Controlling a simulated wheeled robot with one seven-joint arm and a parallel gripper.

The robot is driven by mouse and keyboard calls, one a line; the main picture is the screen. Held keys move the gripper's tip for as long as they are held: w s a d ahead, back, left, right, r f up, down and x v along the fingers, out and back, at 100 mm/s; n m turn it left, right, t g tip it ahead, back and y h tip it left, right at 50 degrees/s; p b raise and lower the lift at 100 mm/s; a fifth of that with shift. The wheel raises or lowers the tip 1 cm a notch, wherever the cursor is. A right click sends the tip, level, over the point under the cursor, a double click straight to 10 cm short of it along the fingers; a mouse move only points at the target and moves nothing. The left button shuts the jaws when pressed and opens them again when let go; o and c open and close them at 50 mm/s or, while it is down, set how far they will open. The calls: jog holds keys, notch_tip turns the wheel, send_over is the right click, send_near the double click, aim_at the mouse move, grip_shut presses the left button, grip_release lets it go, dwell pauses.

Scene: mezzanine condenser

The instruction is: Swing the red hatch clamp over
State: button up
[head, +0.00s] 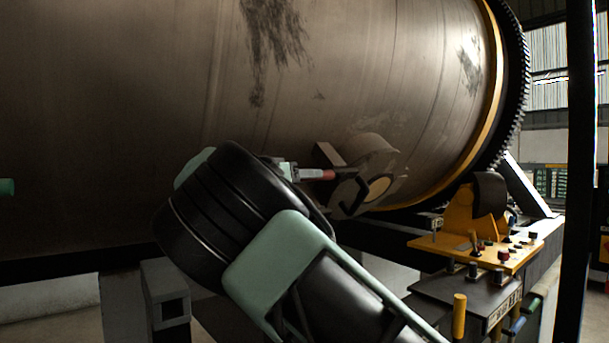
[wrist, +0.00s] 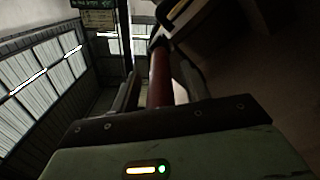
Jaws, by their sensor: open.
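The red clamp handle (head: 318,174) is a short bar beside a round grey hatch (head: 379,187) low on the drum's side. In the wrist view the red handle (wrist: 160,75) runs away from me between the two dark fingers of my gripper (wrist: 159,72). The fingers stand apart, one on each side of the handle; I cannot tell whether either touches it. In the head view my arm's thick wrist hides most of my gripper. The far end of the clamp is dark and hard to make out in the wrist view.
The big worn metal drum (head: 150,110) fills the back, with a yellow band (head: 492,90) and toothed ring at right. A yellow control panel (head: 470,250) with knobs stands at lower right. A black post (head: 580,150) stands at far right.

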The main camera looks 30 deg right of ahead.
grip_shut()
